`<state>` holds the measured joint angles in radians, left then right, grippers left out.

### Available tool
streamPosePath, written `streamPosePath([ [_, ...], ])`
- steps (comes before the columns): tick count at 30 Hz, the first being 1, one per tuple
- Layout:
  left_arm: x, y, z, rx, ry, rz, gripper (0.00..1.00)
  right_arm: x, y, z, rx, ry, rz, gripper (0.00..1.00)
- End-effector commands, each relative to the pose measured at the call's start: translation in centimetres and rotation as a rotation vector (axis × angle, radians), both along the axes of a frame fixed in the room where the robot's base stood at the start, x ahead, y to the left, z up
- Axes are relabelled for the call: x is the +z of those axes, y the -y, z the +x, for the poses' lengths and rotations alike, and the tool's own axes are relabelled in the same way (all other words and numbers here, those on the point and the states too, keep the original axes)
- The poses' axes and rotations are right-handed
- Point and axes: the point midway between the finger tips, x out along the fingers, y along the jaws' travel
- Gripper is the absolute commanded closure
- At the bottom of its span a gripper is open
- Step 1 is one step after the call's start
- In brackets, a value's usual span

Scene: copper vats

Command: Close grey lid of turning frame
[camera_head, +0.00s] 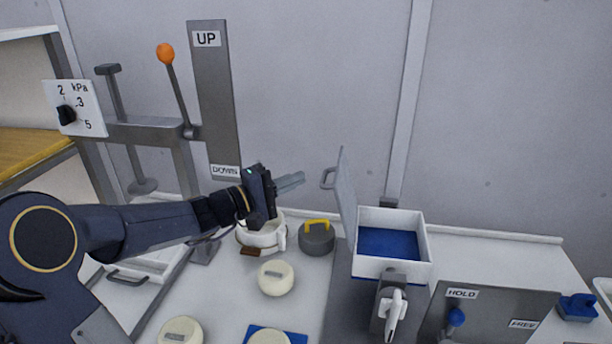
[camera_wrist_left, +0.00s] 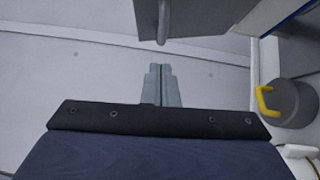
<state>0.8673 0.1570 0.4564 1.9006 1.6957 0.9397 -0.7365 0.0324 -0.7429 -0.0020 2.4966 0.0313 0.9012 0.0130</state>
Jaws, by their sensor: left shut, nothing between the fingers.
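The grey lid (camera_head: 347,195) stands open, nearly upright, on the left side of a white box (camera_head: 393,268) with a blue inside. Its loop handle (camera_head: 327,178) sticks out to the left. My left gripper (camera_head: 291,182) is shut and empty, left of the handle and pointing toward it. In the left wrist view the shut fingertips (camera_wrist_left: 161,70) are in line with the handle (camera_wrist_left: 162,22) and look apart from it; part of the lid (camera_wrist_left: 205,14) shows at the top. My right gripper is not in view.
Below the gripper are a white pot (camera_head: 262,238) and a grey round weight (camera_head: 317,240) with a yellow handle. Cream round lids (camera_head: 276,278) lie in front. A lever with an orange knob (camera_head: 165,54) stands behind left. A HOLD panel (camera_head: 490,312) is at the right.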

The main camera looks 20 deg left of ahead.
Motion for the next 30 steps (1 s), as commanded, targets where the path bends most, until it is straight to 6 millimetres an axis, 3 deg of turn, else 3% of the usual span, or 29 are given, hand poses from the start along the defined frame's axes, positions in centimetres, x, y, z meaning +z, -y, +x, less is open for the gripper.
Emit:
streamPosePath([
  [7, 0.2, 2.6, 0.5, -0.001, -0.002, 0.001, 1.00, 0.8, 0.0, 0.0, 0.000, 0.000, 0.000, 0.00],
  [23, 0.4, 3.0, 0.6, -0.001, -0.003, 0.012, 1.00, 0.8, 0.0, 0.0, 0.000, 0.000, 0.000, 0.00],
  [30, 1.5, 4.1, 0.8, -0.002, -0.020, 0.096, 1.00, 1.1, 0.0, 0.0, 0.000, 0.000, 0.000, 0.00],
])
